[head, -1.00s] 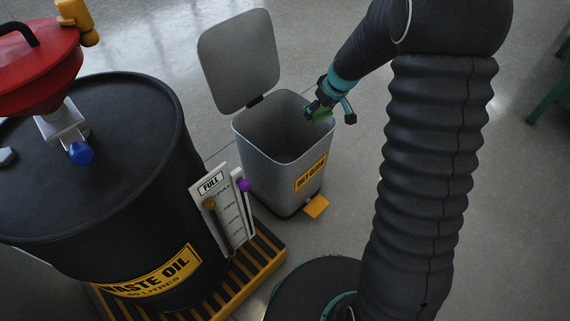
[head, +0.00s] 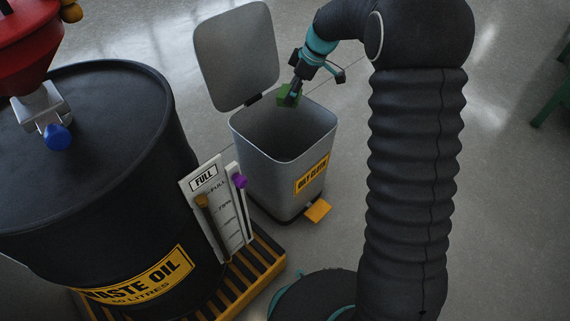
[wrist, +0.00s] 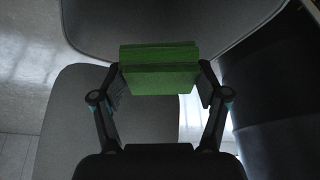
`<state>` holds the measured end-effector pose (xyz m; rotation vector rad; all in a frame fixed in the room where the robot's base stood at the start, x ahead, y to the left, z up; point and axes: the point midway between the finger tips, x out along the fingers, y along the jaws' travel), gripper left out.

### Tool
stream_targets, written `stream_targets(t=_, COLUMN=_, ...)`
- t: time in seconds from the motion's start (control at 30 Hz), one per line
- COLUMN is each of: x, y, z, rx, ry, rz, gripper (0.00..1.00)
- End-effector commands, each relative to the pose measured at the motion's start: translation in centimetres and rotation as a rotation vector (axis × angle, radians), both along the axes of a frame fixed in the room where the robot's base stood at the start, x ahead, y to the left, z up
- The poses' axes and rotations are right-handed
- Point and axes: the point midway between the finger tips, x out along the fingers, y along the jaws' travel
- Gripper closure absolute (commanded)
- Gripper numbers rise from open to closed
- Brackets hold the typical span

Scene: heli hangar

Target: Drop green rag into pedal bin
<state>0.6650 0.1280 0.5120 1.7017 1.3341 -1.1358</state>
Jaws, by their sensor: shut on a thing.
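The green rag (head: 287,95) is a folded green block in my gripper (head: 293,92). In the wrist view the rag (wrist: 160,68) sits between the two fingers of my gripper (wrist: 160,82), which is shut on it. The grey pedal bin (head: 262,160) stands with its lid (head: 236,55) raised at the back and a yellow pedal (head: 318,210) at its front foot. My gripper holds the rag above the back part of the bin's opening, near the lid. The bin's inside is dark and its floor cannot be made out.
A black waste oil drum (head: 100,150) with a red funnel (head: 25,45) stands left of the bin on a yellow-and-black striped base (head: 255,265). A level gauge (head: 215,210) stands between drum and bin. The floor behind and right of the bin is clear; a green frame (head: 552,100) is at far right.

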Motion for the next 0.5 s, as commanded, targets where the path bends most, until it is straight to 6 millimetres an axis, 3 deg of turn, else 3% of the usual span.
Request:
stream_targets(t=0.2, x=-0.1, y=0.0, z=-2.7, rx=0.001, ry=0.003, rz=-0.001, gripper=0.59)
stream_targets(t=0.5, x=0.0, y=0.0, z=-3.2, rx=0.000, ry=0.001, rz=-0.002, gripper=0.59)
